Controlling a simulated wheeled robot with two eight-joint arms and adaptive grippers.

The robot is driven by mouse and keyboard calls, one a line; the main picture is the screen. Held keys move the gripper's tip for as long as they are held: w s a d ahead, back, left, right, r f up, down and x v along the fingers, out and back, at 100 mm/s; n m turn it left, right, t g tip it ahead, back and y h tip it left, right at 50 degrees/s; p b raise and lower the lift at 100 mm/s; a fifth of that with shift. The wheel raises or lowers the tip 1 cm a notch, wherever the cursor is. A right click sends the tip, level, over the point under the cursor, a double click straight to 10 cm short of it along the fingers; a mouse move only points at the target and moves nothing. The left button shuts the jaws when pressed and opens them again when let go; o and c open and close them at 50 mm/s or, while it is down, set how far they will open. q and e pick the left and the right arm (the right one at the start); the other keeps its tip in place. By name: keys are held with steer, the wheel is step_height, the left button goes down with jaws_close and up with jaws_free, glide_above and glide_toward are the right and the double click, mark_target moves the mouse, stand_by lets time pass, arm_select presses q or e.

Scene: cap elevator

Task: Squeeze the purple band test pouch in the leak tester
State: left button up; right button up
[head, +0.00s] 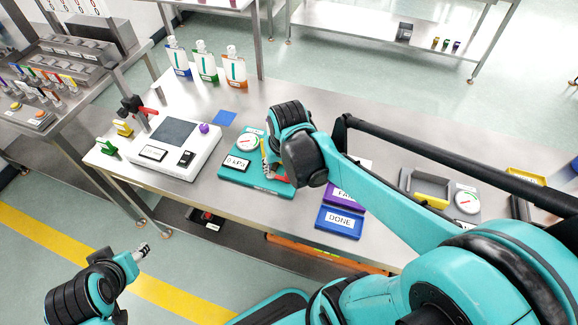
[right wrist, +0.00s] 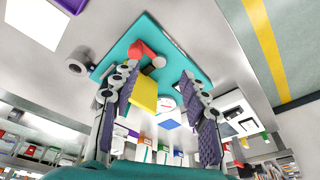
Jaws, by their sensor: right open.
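The leak tester has a teal base (head: 232,177), a round gauge (head: 247,142), a "0 kPa" display (head: 236,162), a yellow upright part and a red handle (head: 280,178). My right gripper is over it, mostly hidden by my arm in the head view. In the right wrist view my right gripper (right wrist: 160,105) is open, its purple-padded fingers on either side of the yellow part (right wrist: 144,92), without visible grip. The red handle (right wrist: 146,53) lies beyond. I cannot make out a purple band pouch. My left gripper (head: 142,251) is low at the left, away from the table.
A white device (head: 178,145) is left of the tester. A purple tray (head: 345,195) and a blue "DONE" tray (head: 339,222) are to its right. A blue square (head: 225,117) lies behind.

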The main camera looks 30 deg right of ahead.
mark_target(279, 175)
steer(key=w+d+g+p, duration=0.1)
steer(key=w+d+f+m+p, duration=0.1)
steer(key=d, duration=0.1)
steer(key=w+d+f+m+g+p, duration=0.1)
steer(key=shift+w+d+f+g, duration=0.2)
steer(key=shift+w+d+g, duration=0.1)
steer(key=shift+d, duration=0.05)
steer(key=shift+w+d+f, duration=0.15)
steer(key=shift+d+f, duration=0.15)
steer(key=shift+f, duration=0.25)
arm_select(q)
steer(key=shift+r+b, duration=0.7)
steer(key=shift+b, duration=0.55)
arm_select(e)
step_height(279, 175, down, 8)
steer(key=shift+r, duration=0.1)
steer(key=shift+c, duration=0.3)
jaws_close()
